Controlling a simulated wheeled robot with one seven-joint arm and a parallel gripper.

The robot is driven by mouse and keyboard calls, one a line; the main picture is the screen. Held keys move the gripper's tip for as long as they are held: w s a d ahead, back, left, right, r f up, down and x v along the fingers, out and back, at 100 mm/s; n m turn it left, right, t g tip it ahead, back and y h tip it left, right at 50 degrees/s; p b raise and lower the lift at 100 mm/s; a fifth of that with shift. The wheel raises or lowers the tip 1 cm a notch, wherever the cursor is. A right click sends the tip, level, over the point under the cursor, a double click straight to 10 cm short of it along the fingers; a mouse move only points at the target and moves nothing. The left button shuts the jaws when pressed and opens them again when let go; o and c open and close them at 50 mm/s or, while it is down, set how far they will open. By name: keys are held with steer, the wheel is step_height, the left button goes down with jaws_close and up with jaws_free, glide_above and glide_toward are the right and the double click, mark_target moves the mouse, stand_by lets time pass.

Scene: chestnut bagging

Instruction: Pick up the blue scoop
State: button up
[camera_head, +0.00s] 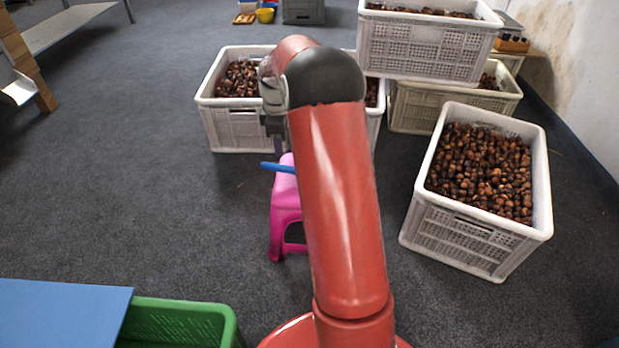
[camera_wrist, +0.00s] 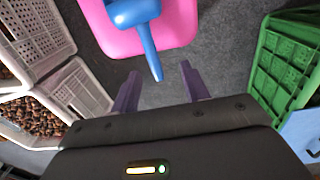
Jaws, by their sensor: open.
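The blue scoop (camera_head: 280,168) lies on a pink stool (camera_head: 285,205), with its blue handle sticking out to the left in the head view. My red arm hides most of the scoop and part of the stool there. In the wrist view the scoop's bowl (camera_wrist: 127,13) rests over the pink stool top (camera_wrist: 165,38). Its handle (camera_wrist: 151,55) points down toward my gripper. My gripper (camera_wrist: 158,82) is open, its two purple fingers on either side of the handle's end. Nothing is held. I cannot tell the exact height gap between fingers and handle.
White crates of chestnuts stand behind the stool (camera_head: 237,135), at the right (camera_head: 465,237) and stacked at the back right (camera_head: 420,55). A green crate (camera_head: 185,325) and a blue panel (camera_head: 60,315) are at the front left. The floor left of the stool is clear.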

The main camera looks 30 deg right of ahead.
mark_target(288, 167)
steer(key=shift+n+g, duration=0.3)
steer(key=shift+n, duration=0.3)
steer(key=d+f, duration=0.1)
steer(key=f, duration=0.1)
steer(key=w+f, duration=0.1)
steer(key=f, duration=0.2)
steer(key=d+f+b, duration=0.1)
steer(key=f, duration=0.2)
steer(key=shift+w+d+f, duration=0.2)
steer(key=shift+w+d, duration=0.15)
steer(key=shift+w, duration=0.05)
step_height(288, 167, down, 5)
steer(key=shift+f+b, duration=0.1)
steer(key=shift+b, duration=0.5)
jaws_close()
